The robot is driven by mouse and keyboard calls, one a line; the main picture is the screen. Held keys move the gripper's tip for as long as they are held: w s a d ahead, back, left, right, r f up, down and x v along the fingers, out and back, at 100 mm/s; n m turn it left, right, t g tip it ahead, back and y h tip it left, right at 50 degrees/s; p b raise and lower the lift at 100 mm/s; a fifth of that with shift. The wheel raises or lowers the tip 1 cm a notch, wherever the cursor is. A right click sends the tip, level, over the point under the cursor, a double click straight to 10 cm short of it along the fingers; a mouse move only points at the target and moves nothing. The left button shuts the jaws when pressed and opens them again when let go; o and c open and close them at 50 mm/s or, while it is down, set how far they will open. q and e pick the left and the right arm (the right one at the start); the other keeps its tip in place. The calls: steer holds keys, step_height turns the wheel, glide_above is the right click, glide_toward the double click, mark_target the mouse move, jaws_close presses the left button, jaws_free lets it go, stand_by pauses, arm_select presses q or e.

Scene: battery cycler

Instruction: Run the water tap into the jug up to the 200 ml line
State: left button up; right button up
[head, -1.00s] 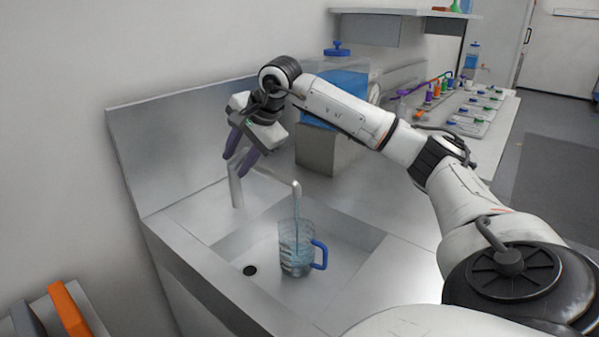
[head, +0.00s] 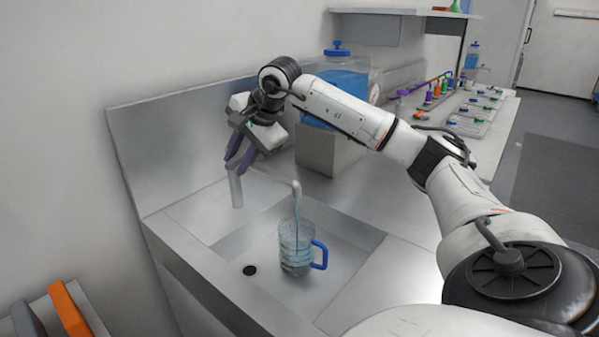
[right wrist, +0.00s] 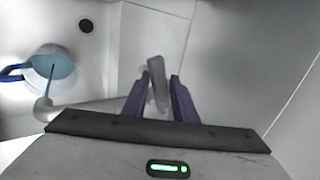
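The clear jug (head: 291,258) with a blue handle stands upright in the sink. Bluish water shows inside it; its level against the markings is too small to read. A stream (head: 297,222) runs from the tap's spout (head: 296,186) into the jug, also visible in the right wrist view (right wrist: 52,72). The tap's post (head: 236,188) rises behind the sink. My right gripper (head: 238,166) is above the post, pointing down. In the right wrist view, its purple fingers (right wrist: 160,82) stand apart on either side of the grey tap lever (right wrist: 157,84). My left gripper is out of view.
The drain (head: 250,270) lies left of the jug in the sink basin (head: 340,270). A blue-lidded water container (head: 345,85) stands on a grey block (head: 325,150) behind my right arm. A steel backsplash (head: 170,140) rises behind the tap.

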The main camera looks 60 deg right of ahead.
steer(key=shift+w+r, duration=0.1)
steer(key=shift+r, duration=0.05)
steer(key=m+h+p, duration=0.1)
steer(key=m, duration=0.1)
steer(key=w+m+h+p, duration=0.1)
steer(key=p, duration=0.1)
steer(key=shift+w+m+g, duration=0.2)
steer(key=shift+m+g, duration=0.1)
steer(key=shift+m, duration=0.1)
steer(key=shift+r, duration=0.1)
steer(key=shift+d, duration=0.1)
steer(key=shift+o, duration=1.2)
steer(key=shift+w, duration=0.1)
